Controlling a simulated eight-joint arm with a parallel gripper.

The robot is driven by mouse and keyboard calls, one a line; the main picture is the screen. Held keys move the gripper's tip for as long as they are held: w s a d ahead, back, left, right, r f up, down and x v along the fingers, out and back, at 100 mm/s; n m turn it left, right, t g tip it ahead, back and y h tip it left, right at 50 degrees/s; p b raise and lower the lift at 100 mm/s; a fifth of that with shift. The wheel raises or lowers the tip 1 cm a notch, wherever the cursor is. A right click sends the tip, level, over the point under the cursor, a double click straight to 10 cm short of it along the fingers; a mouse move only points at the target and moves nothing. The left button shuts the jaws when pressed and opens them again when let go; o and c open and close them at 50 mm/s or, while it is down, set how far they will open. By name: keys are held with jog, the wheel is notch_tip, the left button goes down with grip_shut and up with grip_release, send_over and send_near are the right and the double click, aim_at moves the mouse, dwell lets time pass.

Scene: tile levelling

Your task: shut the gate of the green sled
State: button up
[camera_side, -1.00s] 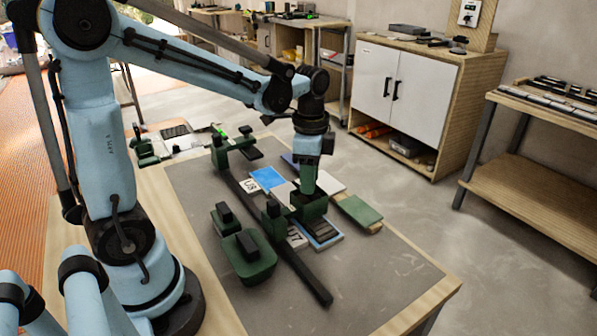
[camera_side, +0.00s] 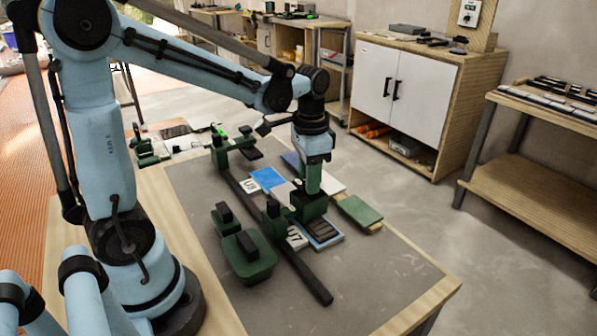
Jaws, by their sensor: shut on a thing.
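My gripper (camera_side: 310,196) points straight down over the tiles near the middle of the table. It is shut on a dark green block (camera_side: 311,211), which sits low beside a ribbed dark piece (camera_side: 321,229) on a blue-edged tile. The jaw tips and the contact are too small and dark to make out. Two green fittings, one nearer (camera_side: 273,222) and one farther (camera_side: 222,156), sit along a long dark bar (camera_side: 312,284). Which green part is the sled, and how its gate stands, I cannot tell.
Two green blocks with dark handles, a large one (camera_side: 252,262) and a small one (camera_side: 224,225), stand left of the bar. A blue tile (camera_side: 267,178) and a green slab (camera_side: 359,210) lie near my gripper. The table's (camera_side: 390,279) right front is clear.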

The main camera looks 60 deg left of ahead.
jog(key=n, duration=0.6)
jog(key=shift+n, duration=0.3)
jog(key=n, duration=0.5)
jog(key=shift+n, duration=0.3)
jog(key=o, duration=1.1)
jog(key=shift+c, duration=0.2)
jog(key=shift+r, duration=0.1)
notch_tip(320, 180, up, 12)
